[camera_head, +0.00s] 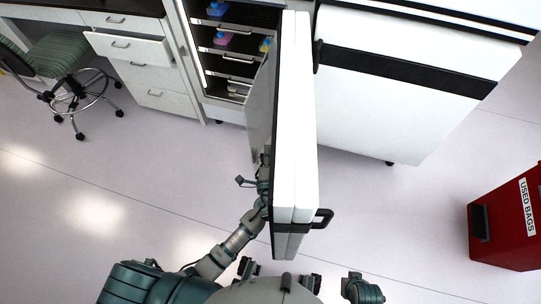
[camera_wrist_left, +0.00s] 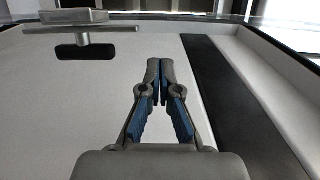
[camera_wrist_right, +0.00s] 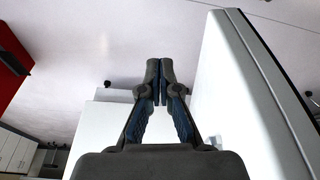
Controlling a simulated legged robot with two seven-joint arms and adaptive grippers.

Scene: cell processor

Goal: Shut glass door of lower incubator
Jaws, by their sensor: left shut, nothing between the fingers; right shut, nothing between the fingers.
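The incubator (camera_head: 236,50) stands open at the top, with its shelves showing. Its thick white outer door (camera_head: 303,150) is swung wide out towards me. A grey, see-through-looking panel (camera_head: 263,105), apparently the glass door, stands open along the outer door's left side. My left gripper (camera_head: 264,158) is beside the doors' left face, partly hidden. In the left wrist view it is shut and empty (camera_wrist_left: 160,68), in front of a pale framed panel (camera_wrist_left: 110,95) with a latch (camera_wrist_left: 85,51). My right gripper (camera_wrist_right: 160,68) is shut and empty, beside a white door-like panel (camera_wrist_right: 235,100).
Bottles (camera_head: 222,39) stand on the shelves. A white cabinet (camera_head: 395,110) is right of the doors. A red bin (camera_head: 510,222) is at the far right. Drawers (camera_head: 150,75) and a stool (camera_head: 60,62) are at the left. The floor between is clear.

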